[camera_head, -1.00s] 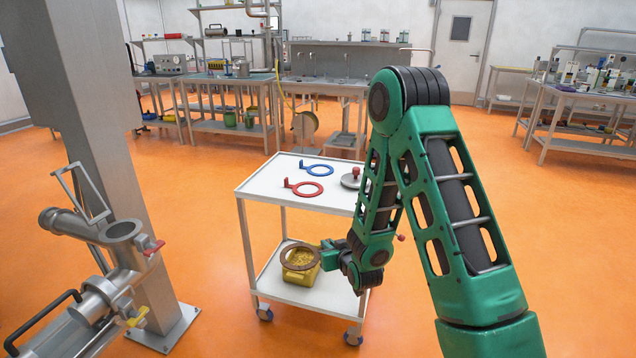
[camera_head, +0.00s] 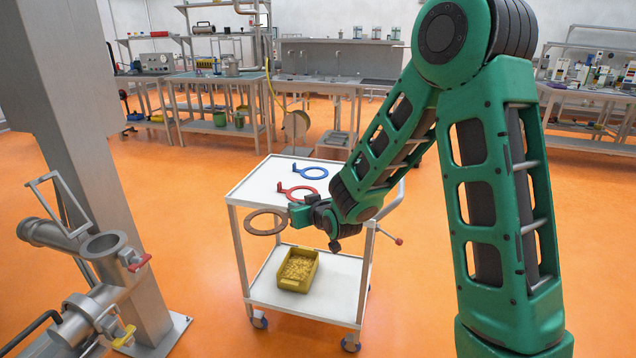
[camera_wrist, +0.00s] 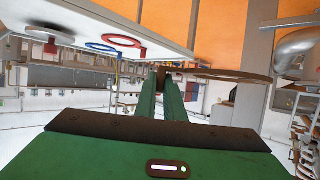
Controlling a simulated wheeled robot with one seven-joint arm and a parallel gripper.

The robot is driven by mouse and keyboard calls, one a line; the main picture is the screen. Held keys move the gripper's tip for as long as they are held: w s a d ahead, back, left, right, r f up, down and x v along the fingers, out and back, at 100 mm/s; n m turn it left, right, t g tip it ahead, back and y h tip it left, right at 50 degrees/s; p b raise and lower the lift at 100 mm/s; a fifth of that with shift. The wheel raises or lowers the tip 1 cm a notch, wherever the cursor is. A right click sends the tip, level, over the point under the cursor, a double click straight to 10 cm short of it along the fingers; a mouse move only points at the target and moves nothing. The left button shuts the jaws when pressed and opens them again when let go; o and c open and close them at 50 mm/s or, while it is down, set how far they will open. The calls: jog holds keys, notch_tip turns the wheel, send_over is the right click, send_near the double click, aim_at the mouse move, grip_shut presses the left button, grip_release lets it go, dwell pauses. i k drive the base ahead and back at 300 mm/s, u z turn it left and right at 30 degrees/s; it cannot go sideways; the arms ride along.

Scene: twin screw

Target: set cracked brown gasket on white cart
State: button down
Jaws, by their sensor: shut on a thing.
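The brown gasket (camera_head: 249,229) is a flat ring held out to the left of my gripper (camera_head: 300,213), beside the front left edge of the white cart (camera_head: 256,181), at about the height of its top. It also shows nearly edge-on in the wrist view (camera_wrist: 232,77). My gripper (camera_wrist: 163,70) is shut on the gasket's near edge. Cracks on the gasket are too small to tell. My arm hides the cart's right part.
A yellow bin (camera_head: 297,270) with small yellowish pieces sits on the cart's lower shelf (camera_head: 336,289). A metal pipe fitting (camera_head: 106,252) with red and yellow handles stands at left, by a grey column (camera_head: 85,130). Orange floor lies between them and the cart.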

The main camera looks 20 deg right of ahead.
aim_at(272, 177)
jog(key=u, duration=0.05)
jog(key=i, duration=1.35)
